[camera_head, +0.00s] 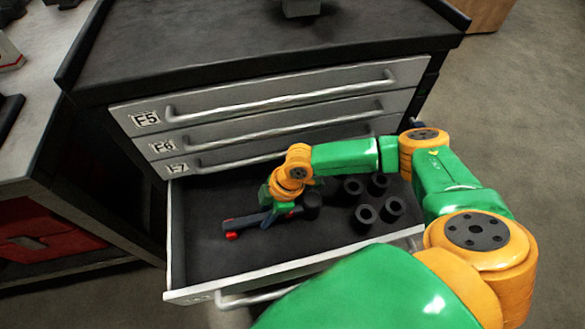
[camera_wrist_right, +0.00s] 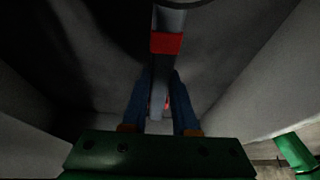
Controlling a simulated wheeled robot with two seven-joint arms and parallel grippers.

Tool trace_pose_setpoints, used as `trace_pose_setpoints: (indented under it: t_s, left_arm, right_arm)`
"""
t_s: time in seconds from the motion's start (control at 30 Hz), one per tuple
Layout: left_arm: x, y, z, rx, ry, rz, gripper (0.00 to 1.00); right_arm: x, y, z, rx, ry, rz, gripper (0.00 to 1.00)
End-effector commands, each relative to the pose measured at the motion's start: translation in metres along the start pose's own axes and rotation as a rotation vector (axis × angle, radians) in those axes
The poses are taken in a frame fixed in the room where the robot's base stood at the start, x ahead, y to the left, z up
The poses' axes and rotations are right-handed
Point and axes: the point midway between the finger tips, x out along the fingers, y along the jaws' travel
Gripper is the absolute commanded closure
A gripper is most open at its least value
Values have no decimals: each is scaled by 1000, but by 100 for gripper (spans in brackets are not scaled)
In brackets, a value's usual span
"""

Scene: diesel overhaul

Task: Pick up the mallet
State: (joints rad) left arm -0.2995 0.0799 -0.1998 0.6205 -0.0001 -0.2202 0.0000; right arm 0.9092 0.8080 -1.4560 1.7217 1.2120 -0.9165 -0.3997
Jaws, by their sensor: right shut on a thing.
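The mallet (camera_head: 240,224) is in the open bottom drawer, left of the black sockets. It has a grey handle with red parts, and a dark round piece at its right end looks like its head. My right gripper (camera_head: 268,217) reaches down into the drawer and is shut on the handle. In the right wrist view, the blue fingers of the right gripper (camera_wrist_right: 161,100) stand on both sides of the mallet handle (camera_wrist_right: 168,20), below its red band. I cannot tell whether the mallet still touches the drawer floor. My left gripper is not in view.
The open drawer (camera_head: 200,240) has a dark floor and light walls close around my right gripper. Several black hollow cylinders (camera_head: 364,216) stand at its right. Closed drawers with long bar handles (camera_head: 280,98) are above it. A workbench (camera_head: 45,125) stands at the left.

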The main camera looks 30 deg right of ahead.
Motion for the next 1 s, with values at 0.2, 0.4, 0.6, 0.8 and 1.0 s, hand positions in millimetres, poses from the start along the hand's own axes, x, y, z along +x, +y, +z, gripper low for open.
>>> trace_pose_setpoints:
  t_s: [0.2, 0.4, 0.6, 0.8, 1.0]
  left_arm:
    - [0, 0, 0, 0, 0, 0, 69]
    - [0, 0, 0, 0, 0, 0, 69]
    - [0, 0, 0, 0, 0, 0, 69]
    - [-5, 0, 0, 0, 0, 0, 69]
    - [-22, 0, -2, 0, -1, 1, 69]
  right_arm:
    - [0, 0, 0, 1, 0, 0, 100]
    - [0, 0, 0, 0, 1, 1, 100]
    - [-1, 0, 0, 0, 1, 1, 100]
    - [-22, 1, -10, -2, 4, 3, 100]
    - [-66, -32, -42, -9, 5, -1, 100]
